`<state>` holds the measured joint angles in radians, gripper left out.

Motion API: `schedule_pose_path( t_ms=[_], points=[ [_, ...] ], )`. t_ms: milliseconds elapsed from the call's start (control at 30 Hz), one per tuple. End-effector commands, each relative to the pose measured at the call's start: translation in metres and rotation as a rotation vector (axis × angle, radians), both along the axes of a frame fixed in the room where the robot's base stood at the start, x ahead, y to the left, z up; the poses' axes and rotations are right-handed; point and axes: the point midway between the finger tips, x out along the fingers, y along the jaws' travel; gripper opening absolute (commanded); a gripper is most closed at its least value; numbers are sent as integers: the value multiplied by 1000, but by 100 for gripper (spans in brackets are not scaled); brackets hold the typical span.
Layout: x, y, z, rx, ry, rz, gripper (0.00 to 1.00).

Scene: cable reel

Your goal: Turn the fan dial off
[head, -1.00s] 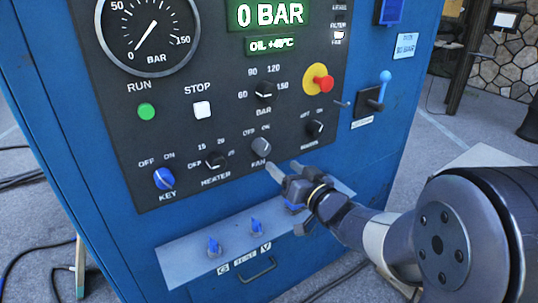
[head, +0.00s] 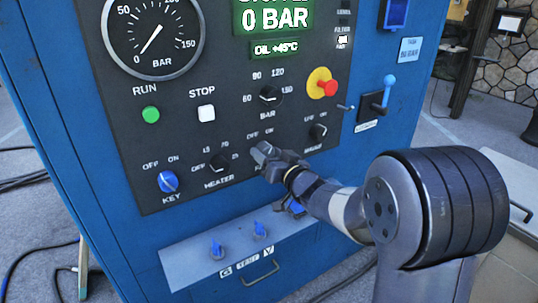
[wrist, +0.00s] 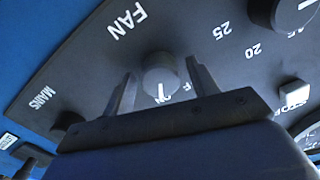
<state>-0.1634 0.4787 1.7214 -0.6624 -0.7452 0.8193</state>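The fan dial (wrist: 160,72) is a grey round knob under the FAN label in the wrist view, where the panel appears upside down. Its white pointer mark faces the partly covered ON lettering, with part of OFF beside it. My gripper (wrist: 161,88) is open, with one finger on each side of the dial and a visible gap to each; contact is not evident.
The heater dial (head: 217,162) and key switch (head: 167,181) are left of my gripper, the mains dial (head: 318,131) right. Above are the bar dial (head: 270,96) and red emergency button (head: 328,87). A ledge with blue valves (head: 217,250) juts out below.

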Motion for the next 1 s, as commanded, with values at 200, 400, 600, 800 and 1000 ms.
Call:
schedule_pose_path(
  t_ms=[200,400,600,800,1000],
  points=[
    [0,0,0,0,0,0,38],
    [0,0,0,0,0,0,21],
    [0,0,0,-2,-2,0,14],
    [0,0,-1,-34,-24,0,14],
    [0,0,-2,-128,-89,0,14]
  ],
)
